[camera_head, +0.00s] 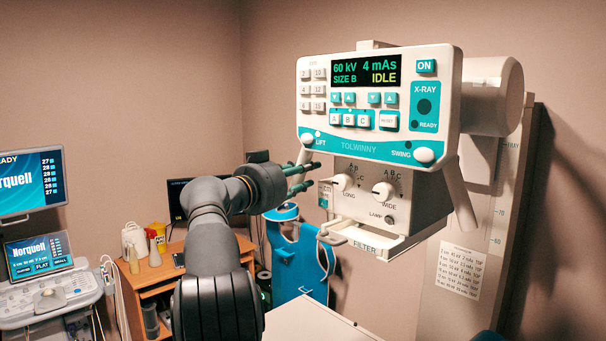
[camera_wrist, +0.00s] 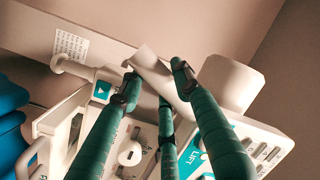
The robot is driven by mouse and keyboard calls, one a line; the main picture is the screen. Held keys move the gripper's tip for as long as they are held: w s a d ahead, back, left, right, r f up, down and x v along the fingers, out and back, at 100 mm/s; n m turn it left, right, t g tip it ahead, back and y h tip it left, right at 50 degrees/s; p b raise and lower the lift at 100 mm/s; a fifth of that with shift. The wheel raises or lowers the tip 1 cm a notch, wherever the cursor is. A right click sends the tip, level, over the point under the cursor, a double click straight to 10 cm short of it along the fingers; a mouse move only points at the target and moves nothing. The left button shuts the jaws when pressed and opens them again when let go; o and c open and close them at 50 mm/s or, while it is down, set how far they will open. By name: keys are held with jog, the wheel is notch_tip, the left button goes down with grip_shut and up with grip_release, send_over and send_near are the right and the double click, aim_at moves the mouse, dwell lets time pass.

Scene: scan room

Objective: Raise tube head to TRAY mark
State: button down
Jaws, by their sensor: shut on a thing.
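The tube head (camera_head: 378,104) is a white box with a teal control panel, on the wall column at centre right. Its display reads 60 kV, 4 mAs, SIZE B, IDLE. A white round knob marked LIFT (camera_head: 307,138) is at its lower left, another marked SWING (camera_head: 424,155) at lower right. My gripper (camera_head: 304,178), with dark green fingers, is at the left white handle (camera_head: 303,158) below LIFT. In the wrist view the fingers close around a white bar (camera_wrist: 152,66). The column scale shows a small mark that seems to read TRAY (camera_head: 513,144), with 70 and 60 below.
A filter tray (camera_head: 362,243) juts out under the collimator knobs. A pale table top (camera_head: 315,322) lies below. A blue apron-like item (camera_head: 298,265) hangs behind my arm. A wooden desk (camera_head: 165,285) and an ultrasound-like console (camera_head: 48,285) stand at left.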

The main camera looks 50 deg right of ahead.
notch_tip(320, 180, down, 4)
jog(key=b, duration=0.6)
jog(key=shift+f, duration=0.1)
jog(key=c, duration=1.3)
grip_release()
jog(key=shift+c, duration=0.2)
jog(key=shift+o, duration=0.7)
jog(key=a, duration=1.2)
jog(key=shift+s, duration=0.2)
